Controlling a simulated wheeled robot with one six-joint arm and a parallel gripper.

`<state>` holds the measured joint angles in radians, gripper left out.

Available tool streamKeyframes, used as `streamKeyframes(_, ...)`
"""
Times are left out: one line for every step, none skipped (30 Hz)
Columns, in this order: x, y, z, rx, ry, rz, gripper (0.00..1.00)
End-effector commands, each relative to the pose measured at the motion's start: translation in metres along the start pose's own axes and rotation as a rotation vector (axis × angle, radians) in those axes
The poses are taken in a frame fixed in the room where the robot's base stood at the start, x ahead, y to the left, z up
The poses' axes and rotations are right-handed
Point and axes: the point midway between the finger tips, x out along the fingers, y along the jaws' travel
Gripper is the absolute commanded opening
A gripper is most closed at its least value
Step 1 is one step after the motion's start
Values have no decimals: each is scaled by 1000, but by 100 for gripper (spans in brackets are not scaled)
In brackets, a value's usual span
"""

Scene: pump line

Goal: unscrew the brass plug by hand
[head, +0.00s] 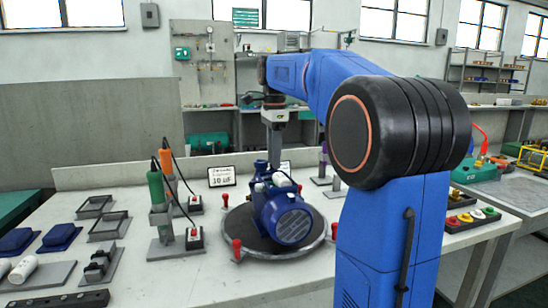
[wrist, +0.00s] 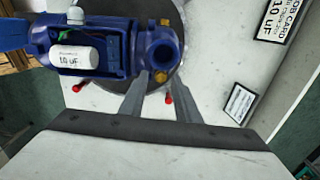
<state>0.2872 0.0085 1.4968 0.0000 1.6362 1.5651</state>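The blue pump (head: 280,208) sits on a round dark turntable in the head view. It also shows at the top of the wrist view (wrist: 115,48), with a round blue port at its right end. One small brass plug (wrist: 161,76) is on the near side of that port, and a second brass fitting (wrist: 164,22) is on the far side. My gripper (wrist: 160,84) is open, its two grey fingers apart with the near brass plug showing between their tips. I see no contact with the plug. In the head view the fingertips are hidden behind the pump.
A white capacitor marked 10 uF (wrist: 75,57) lies in the pump's open box. Red-knobbed clamps (head: 237,248) ring the turntable (head: 285,250). Tools with green and orange grips (head: 156,185) stand left of it. Job cards (head: 222,176) stand behind. Bare table lies in front.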

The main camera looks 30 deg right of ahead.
Motion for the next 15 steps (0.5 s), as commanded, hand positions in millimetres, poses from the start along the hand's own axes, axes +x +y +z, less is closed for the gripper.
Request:
streamKeyframes(0,0,0,0,0,0,30)
streamKeyframes(0,0,0,0,0,0,30)
streamKeyframes(0,0,0,-1,0,0,25)
streamKeyframes(0,0,0,-1,0,0,18)
streamKeyframes(0,0,0,-1,0,0,10)
streamKeyframes(0,0,0,-1,0,0,1)
streamKeyframes(0,0,0,-1,0,0,0)
streamKeyframes(0,0,0,-1,0,0,0)
streamKeyframes(0,0,0,-1,0,0,0)
streamKeyframes(0,0,0,-1,0,0,0)
streamKeyframes(0,0,0,-1,0,0,0)
streamKeyframes(0,0,0,-1,0,1,0)
streamKeyframes(0,0,0,-3,0,1,0)
streamKeyframes(0,0,0,-7,0,1,0)
streamKeyframes(0,0,0,-21,0,1,0)
